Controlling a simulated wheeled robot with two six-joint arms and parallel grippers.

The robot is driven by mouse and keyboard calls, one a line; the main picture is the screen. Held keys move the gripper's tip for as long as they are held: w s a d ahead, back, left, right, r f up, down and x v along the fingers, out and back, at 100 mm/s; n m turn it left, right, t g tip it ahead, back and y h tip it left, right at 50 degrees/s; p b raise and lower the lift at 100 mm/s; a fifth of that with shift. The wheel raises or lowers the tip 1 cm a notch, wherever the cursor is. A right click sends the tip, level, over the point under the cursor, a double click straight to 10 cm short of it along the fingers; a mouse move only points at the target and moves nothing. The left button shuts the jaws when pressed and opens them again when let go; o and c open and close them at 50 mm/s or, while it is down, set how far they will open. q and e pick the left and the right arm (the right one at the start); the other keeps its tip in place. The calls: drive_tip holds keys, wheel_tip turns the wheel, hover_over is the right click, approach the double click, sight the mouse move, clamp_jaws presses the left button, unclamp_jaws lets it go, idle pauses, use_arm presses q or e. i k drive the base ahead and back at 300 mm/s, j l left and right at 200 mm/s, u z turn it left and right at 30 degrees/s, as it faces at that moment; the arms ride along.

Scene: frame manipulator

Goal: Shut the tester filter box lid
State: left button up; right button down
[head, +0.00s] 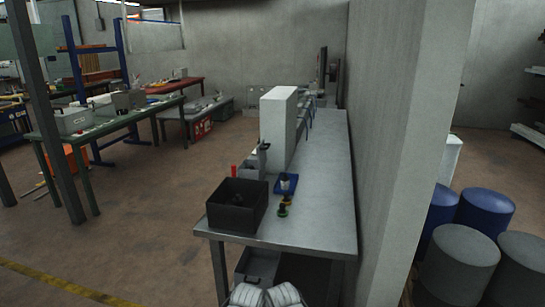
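I cannot tell for sure which object is the tester filter box. A black box (226,217) with an open top stands on the near end of the grey workbench (310,228). A tall white box (279,133) stands upright further back on the same bench. A grey box (74,121) sits on the green table at left, with another grey box (129,99) behind it. No lid can be made out clearly at this distance. Neither of my grippers can be made out in the head view.
A blue tray (292,187) and small dark-and-green parts (283,211) lie right of the black box. A concrete wall (395,150) runs along the bench's right side. Blue drums (486,208) and grey drums (458,265) stand beyond it. Open floor (140,230) lies left of the bench.

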sight(261, 149)
drive_tip(key=k+u, duration=0.3)
drive_tip(key=u, duration=1.5)
drive_tip(key=i+l, duration=0.15)
drive_tip(key=i, duration=0.35)
drive_tip(key=i+l, duration=0.2)
drive_tip(key=i, duration=0.25)
drive_tip(key=i+l, duration=0.1)
drive_tip(key=i, duration=0.45)
drive_tip(key=i+l, duration=0.1)
drive_tip(key=i, duration=0.45)
drive_tip(key=i+l, duration=0.1)
drive_tip(key=i, duration=0.5)
drive_tip(key=i+z, duration=0.15)
drive_tip(key=z, duration=1.7)
